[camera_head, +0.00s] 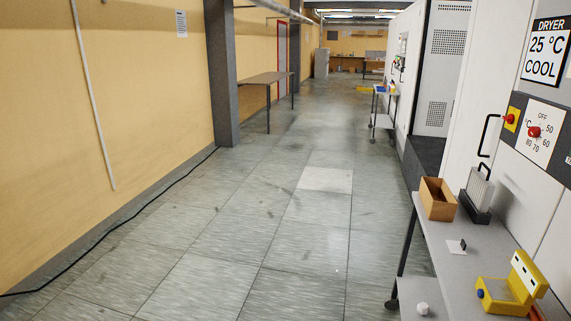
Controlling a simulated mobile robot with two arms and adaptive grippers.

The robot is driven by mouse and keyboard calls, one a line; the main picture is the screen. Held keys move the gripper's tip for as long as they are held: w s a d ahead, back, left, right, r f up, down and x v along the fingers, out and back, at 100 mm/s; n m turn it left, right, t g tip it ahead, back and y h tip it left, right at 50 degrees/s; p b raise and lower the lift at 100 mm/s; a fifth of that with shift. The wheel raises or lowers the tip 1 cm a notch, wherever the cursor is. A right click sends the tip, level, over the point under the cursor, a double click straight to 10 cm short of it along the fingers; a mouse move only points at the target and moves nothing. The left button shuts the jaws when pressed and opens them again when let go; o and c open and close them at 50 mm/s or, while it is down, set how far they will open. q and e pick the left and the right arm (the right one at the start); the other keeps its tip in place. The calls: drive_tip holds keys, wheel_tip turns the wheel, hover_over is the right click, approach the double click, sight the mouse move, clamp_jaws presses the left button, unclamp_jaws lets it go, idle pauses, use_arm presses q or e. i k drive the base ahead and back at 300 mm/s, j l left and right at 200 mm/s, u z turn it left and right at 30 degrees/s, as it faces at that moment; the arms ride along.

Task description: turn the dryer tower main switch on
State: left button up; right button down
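The dryer tower (500,60) is the white cabinet along the right edge, partly cut off by the frame. Its dark panel carries a small red rotary switch on a yellow plate (510,119), which looks like the main switch. I cannot tell its position. To its right is a white temperature dial (546,142) with a red knob (534,131) and markings from OFF up through 80. The sign above (547,50) reads DRYER 25 °C COOL. Neither of my grippers is in view.
A grey side table (480,262) stands against the dryer. It holds a wooden box (438,199), a dark rack (478,195), a small white card (457,246) and a yellow device (508,288). The tiled aisle (290,240) on the left is clear.

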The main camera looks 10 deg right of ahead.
sight(509, 119)
drive_tip(key=i+z, duration=0.1)
drive_tip(key=i, duration=0.35)
drive_tip(key=i+j, duration=0.15)
drive_tip(key=i, duration=0.35)
drive_tip(key=i+j+z, duration=0.15)
drive_tip(key=i, duration=0.3)
